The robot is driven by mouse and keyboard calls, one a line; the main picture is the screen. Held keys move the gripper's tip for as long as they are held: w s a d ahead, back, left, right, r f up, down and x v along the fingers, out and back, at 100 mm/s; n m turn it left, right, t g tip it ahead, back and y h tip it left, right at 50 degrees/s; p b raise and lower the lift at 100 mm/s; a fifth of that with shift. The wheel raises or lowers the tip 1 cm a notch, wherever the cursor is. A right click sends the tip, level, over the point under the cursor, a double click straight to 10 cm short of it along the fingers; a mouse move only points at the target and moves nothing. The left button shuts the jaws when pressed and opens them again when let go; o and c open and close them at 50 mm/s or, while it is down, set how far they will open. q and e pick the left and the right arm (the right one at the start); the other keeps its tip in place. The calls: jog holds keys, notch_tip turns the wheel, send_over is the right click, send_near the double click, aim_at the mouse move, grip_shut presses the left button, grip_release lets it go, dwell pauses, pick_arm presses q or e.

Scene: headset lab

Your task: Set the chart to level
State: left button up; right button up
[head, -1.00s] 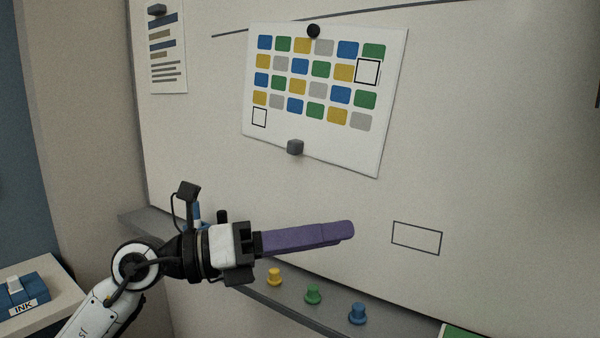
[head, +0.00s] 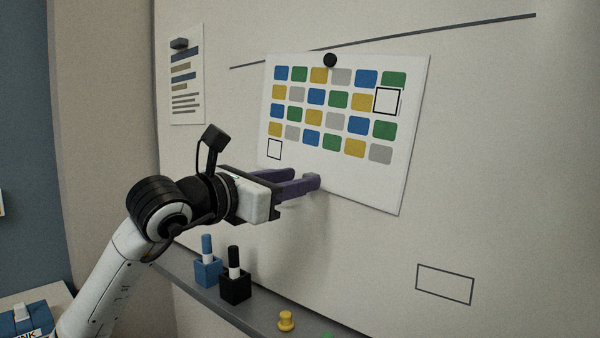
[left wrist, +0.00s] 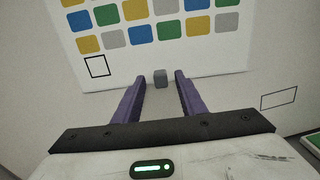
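The chart (head: 345,175) is a white sheet of coloured blocks on the whiteboard. In the head view its top edge slants down to the right compared with the dark line above it. A round black magnet (head: 330,60) sits at its top edge. My left gripper (head: 303,178) is open, with purple fingers pointing at the board. In the left wrist view the magnet shows between the fingertips, with gaps on both sides. My right gripper is not in view.
A dark line (head: 400,37) runs above the chart. A ledge (head: 205,293) below holds a blue holder (head: 208,272), a black holder (head: 236,289) and a yellow peg (head: 286,321). A striped notice (head: 186,105) hangs at left. An outlined rectangle (head: 445,285) is at lower right.

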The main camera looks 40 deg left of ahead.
pick_arm(q)
jog(key=shift+w+d, duration=0.1)
jog(key=shift+w, duration=0.85)
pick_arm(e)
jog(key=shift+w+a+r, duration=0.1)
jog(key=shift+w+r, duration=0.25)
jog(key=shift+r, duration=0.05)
